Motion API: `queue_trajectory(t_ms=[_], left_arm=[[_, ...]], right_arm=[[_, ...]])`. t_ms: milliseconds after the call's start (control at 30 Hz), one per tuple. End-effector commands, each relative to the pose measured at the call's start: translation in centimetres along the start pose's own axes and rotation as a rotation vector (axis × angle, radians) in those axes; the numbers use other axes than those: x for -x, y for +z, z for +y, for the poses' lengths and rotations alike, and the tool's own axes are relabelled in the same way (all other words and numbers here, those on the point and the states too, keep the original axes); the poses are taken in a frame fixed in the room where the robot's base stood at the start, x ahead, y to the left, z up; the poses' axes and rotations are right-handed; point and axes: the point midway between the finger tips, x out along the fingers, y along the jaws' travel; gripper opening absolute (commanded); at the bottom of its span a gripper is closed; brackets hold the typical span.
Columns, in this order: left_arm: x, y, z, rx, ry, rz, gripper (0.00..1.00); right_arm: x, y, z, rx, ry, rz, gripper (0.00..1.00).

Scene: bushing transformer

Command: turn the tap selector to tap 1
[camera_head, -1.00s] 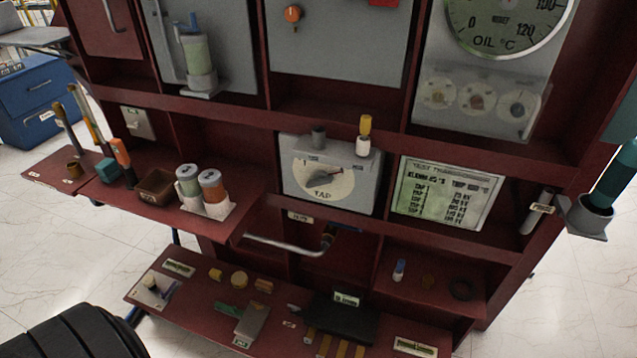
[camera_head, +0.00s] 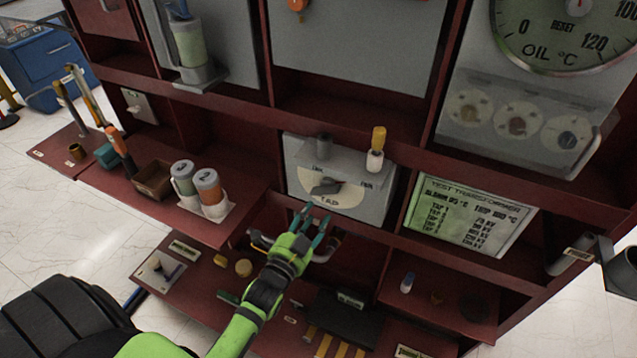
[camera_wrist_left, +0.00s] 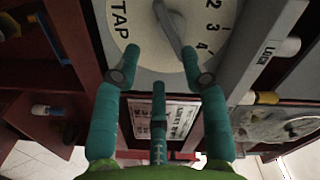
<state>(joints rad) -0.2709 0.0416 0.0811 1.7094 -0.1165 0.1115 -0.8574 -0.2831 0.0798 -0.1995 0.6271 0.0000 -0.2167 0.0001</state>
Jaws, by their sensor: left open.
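The tap selector is a grey box (camera_head: 375,210) with a cream dial (camera_head: 345,198) and a grey pointer knob (camera_head: 325,187), in the middle of the red cabinet. My left gripper (camera_head: 314,217) is open and empty, just below the dial in the head view. In the left wrist view the dial (camera_wrist_left: 208,50) shows "TAP" and the numbers 2, 3 and 4. There the grey knob (camera_wrist_left: 171,28) stands beyond and between the spread teal fingertips (camera_wrist_left: 160,52), with no clear contact. My right gripper is not in view.
A yellow-handled item (camera_head: 378,140) stands upright on the box top. A test chart (camera_head: 470,215) is to the right. A bent grey pipe (camera_head: 325,252) sits close below my gripper. Two capped jars (camera_head: 208,190) stand on the left shelf. A lower shelf holds small parts.

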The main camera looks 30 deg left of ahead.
Motion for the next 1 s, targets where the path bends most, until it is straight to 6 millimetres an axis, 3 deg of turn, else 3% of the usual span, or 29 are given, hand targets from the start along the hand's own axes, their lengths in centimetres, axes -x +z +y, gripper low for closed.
queue_trajectory(t_ms=[100, 367, 600, 867, 900, 1000], left_arm=[[-0.8, -0.4, -1.0, -0.016, -0.021, 0.009, 0.44], [-4.7, -0.5, -1.0, -0.014, -0.02, 0.009, 0.44], [-7.0, -0.4, -0.9, -0.013, -0.018, 0.008, 0.44], [-7.2, -0.4, -0.9, -0.013, -0.017, 0.007, 0.44], [-7.2, -0.4, -0.9, -0.013, -0.017, 0.007, 0.4], [-7.1, -0.4, -0.9, -0.013, -0.017, 0.007, 0.0]], right_arm=[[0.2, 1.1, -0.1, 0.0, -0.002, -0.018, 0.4], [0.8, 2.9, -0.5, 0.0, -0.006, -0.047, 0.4], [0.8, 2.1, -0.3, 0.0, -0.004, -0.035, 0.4], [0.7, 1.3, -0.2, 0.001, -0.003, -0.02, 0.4], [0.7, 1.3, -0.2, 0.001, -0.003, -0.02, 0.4], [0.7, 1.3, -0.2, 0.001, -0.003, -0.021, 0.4]])
